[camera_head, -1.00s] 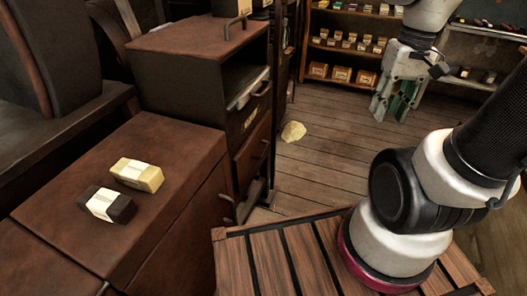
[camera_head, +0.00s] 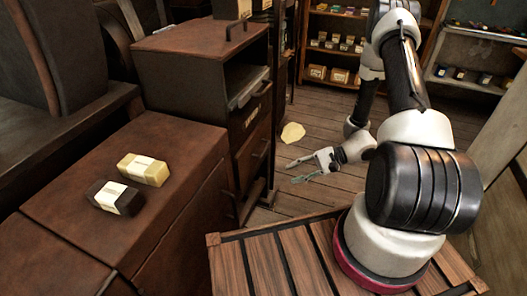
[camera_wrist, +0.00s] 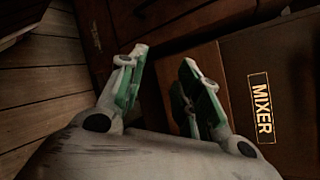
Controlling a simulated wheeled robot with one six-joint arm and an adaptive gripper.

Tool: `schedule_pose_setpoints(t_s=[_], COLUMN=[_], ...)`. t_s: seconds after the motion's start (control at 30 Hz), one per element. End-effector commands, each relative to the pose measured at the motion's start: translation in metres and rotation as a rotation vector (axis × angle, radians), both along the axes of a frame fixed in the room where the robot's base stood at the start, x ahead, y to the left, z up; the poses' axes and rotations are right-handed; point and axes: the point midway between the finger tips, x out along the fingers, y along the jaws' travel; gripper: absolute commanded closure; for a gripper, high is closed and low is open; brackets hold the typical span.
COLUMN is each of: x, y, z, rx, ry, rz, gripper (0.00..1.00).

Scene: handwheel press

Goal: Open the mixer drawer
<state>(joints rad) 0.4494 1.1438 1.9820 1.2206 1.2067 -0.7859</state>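The mixer panel (camera_wrist: 288,95) is a dark brown front with a yellow-framed MIXER label (camera_wrist: 262,108), at the right of the wrist view and tilted there. In the head view, a small label too blurred to read (camera_head: 251,118) is on the dark cabinet (camera_head: 193,92), below a handle (camera_head: 262,89). A lower front with another handle (camera_head: 261,150) is beneath it. My gripper (camera_head: 294,172) is to the right of the cabinet, apart from it, fingers pointing left. In the wrist view my gripper (camera_wrist: 163,60) is open and empty, with green-lined fingers apart.
A pale lump (camera_head: 292,133) lies on the plank floor beyond my gripper. Shelves (camera_head: 336,45) stand at the back.

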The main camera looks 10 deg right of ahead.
Motion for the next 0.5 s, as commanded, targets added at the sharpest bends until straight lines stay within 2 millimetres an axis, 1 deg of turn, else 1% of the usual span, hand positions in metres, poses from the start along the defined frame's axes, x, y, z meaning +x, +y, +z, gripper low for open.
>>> schedule_pose_setpoints(t_s=[0.03, 0.07, 0.1, 0.13, 0.17, 0.2, 0.23, 0.3, 0.33, 0.4, 0.5], x=[0.012, 0.022, 0.039, 0.053, 0.068, 0.089, 0.104, 0.127, 0.134, 0.141, 0.142], y=[0.004, 0.005, 0.006, 0.007, 0.005, 0.001, -0.003, -0.009, -0.011, -0.012, -0.011], z=[-0.016, -0.025, -0.034, -0.039, -0.041, -0.039, -0.035, -0.029, -0.027, -0.024, -0.021], rx=[0.019, 0.026, 0.028, 0.024, 0.015, -0.004, -0.02, -0.055, -0.068, -0.095, -0.115], ry=[-0.041, -0.078, -0.144, -0.198, -0.259, -0.345, -0.409, -0.53, -0.573, -0.651, -0.725], rz=[-0.054, -0.089, -0.138, -0.171, -0.201, -0.237, -0.26, -0.297, -0.308, -0.314, -0.291], gripper=[0.66, 0.66, 0.66, 0.66, 0.66, 0.66, 0.66, 0.66, 0.66, 0.66, 0.66])
